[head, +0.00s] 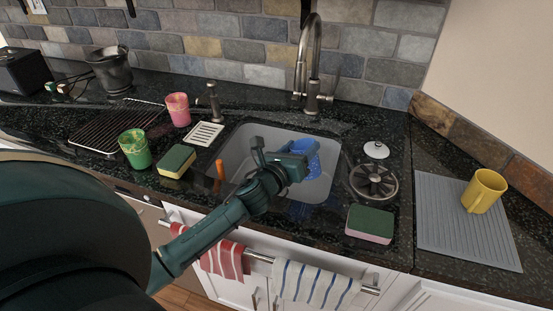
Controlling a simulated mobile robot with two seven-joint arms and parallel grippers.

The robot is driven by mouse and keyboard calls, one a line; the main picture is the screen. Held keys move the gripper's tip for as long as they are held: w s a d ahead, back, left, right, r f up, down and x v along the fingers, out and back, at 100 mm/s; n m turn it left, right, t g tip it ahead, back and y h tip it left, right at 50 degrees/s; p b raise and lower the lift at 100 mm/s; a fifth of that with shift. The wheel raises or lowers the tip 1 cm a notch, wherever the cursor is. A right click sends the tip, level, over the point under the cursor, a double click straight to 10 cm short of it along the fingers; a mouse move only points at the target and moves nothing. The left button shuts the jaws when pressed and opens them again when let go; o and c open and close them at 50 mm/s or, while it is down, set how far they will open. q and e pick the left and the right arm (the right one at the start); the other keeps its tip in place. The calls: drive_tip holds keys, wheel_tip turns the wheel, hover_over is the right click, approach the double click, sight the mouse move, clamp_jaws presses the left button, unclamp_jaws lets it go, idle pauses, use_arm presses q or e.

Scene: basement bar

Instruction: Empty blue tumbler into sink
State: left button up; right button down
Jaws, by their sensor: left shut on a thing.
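The blue tumbler (310,150) is over the sink (238,158), below the faucet (312,70). My left gripper (296,160) reaches in over the sink from the front left and is shut on the tumbler. The gripper hides part of the tumbler, and it appears tilted. I cannot tell whether anything is in it or comes out of it. My right gripper is not in view.
A green cup (135,149), a pink cup (178,109) and a sponge (176,161) stand left of the sink. A round black strainer (373,181), another sponge (370,224) and a yellow mug (484,190) on a grey mat (460,245) are on the right.

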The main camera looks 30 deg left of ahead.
use_arm(q)
drive_tip(key=a+f+n+h+b, duration=0.1)
drive_tip(key=a+f+n+b, duration=0.1)
drive_tip(key=a+n, duration=0.3)
drive_tip(key=f+n, duration=0.1)
drive_tip(key=n, duration=0.2)
drive_tip(key=shift+w+f+n+g, duration=0.2)
drive_tip(key=shift+w+n+g, duration=0.15)
drive_tip(key=shift+n+g, duration=0.05)
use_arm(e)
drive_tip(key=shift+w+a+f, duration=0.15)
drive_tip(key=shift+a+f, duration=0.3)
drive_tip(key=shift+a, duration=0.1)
